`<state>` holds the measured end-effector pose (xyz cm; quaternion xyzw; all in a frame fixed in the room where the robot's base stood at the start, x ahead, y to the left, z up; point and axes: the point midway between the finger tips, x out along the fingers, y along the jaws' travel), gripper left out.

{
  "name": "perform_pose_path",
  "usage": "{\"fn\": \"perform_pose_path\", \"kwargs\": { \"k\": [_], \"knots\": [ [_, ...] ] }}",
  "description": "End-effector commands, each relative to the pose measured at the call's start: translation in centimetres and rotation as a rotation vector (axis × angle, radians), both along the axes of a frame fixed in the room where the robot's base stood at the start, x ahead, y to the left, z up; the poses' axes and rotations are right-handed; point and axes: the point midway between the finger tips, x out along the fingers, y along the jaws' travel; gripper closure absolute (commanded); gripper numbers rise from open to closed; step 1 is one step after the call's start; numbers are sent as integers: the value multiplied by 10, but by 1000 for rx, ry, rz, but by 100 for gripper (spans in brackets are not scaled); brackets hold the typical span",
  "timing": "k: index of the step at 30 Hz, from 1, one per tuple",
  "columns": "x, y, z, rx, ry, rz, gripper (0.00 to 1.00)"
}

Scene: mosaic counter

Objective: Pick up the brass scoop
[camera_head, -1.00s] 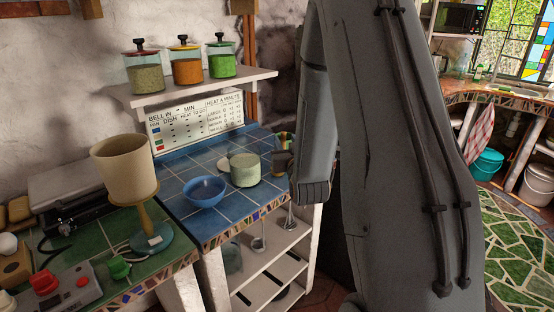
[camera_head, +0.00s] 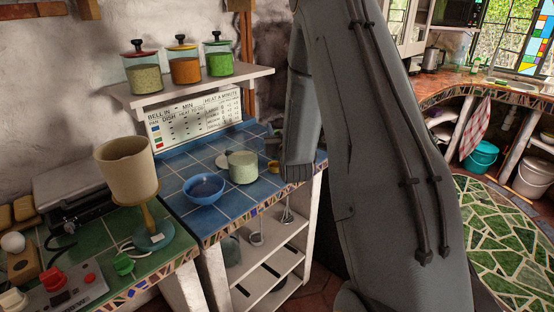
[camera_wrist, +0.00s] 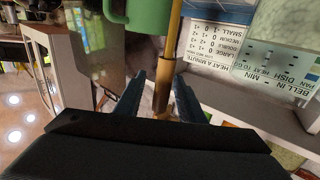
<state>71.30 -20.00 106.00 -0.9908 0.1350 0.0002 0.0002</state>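In the wrist view, a slim golden rod with a brown handle-like end (camera_wrist: 163,88), which looks like the brass scoop, runs down from the top between my fingers. My gripper (camera_wrist: 158,84) is open around the brown part, with a gap visible on both sides. The rod's far end is out of the picture, so the bowl does not show. In the head view my gripper (camera_head: 292,170) is over the right end of the blue-tiled counter (camera_head: 220,227).
A green mug (camera_wrist: 128,10) is close beside the rod in the wrist view. A pale green canister (camera_head: 243,168) and a blue bowl (camera_head: 204,189) stand left of my gripper. A white shelf (camera_head: 200,84) with several jars is above. Utensils (camera_head: 287,208) hang below the counter edge.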

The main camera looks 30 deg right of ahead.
Motion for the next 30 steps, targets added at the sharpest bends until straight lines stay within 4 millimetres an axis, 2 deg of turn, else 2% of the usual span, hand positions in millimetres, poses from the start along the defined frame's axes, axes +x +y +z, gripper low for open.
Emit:
{"fn": "perform_pose_path", "kwargs": {
  "k": [1,6,7,20,25,30],
  "knots": [
    [0,0,0,0,0,0,69],
    [0,0,0,0,0,0,98],
    [0,0,0,0,0,0,100],
    [0,0,5,-1,-3,0,100],
    [0,0,19,-1,-4,0,100],
    [1,0,44,-2,-6,0,100]
  ]
}}
